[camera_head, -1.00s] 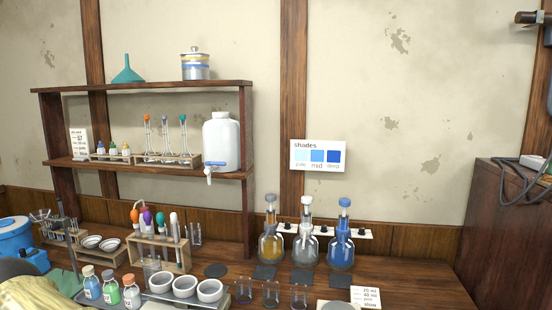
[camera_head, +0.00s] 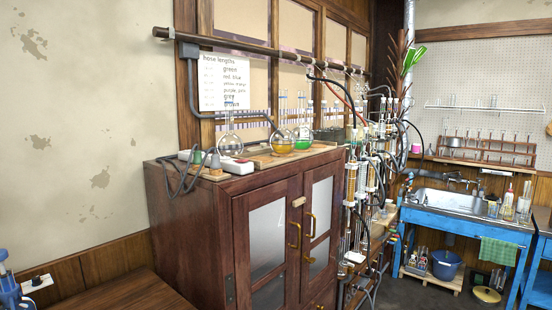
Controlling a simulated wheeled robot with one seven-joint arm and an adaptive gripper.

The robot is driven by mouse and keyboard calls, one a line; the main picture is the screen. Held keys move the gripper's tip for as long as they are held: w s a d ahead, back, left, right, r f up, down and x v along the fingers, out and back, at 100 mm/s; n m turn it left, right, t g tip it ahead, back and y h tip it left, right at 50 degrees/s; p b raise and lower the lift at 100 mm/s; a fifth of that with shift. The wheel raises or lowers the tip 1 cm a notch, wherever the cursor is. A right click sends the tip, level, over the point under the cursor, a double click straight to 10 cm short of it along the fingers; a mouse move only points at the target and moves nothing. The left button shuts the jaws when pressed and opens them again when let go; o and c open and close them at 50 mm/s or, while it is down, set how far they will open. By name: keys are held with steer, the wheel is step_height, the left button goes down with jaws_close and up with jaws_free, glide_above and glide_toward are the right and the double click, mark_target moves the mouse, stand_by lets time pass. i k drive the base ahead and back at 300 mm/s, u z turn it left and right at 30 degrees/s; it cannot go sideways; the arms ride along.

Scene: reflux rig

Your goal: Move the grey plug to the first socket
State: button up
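A white power strip (camera_head: 234,165) with a red part at one end lies on the left end of the dark wooden cabinet top. Small upright plug-like pieces, one of them greyish (camera_head: 215,160), stand at its left end, with dark cables looping over the cabinet's edge. I cannot tell for sure which is the grey plug, or which socket is the first. My gripper is not in view.
The cabinet (camera_head: 252,228) has glass doors. Round flasks, one with yellow liquid (camera_head: 282,140), stand beside the strip. Glass tubing and hoses crowd the right of the cabinet. A blue sink bench (camera_head: 455,222) stands farther right.

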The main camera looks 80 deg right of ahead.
mark_target(215, 164)
steer(key=z, duration=2.35)
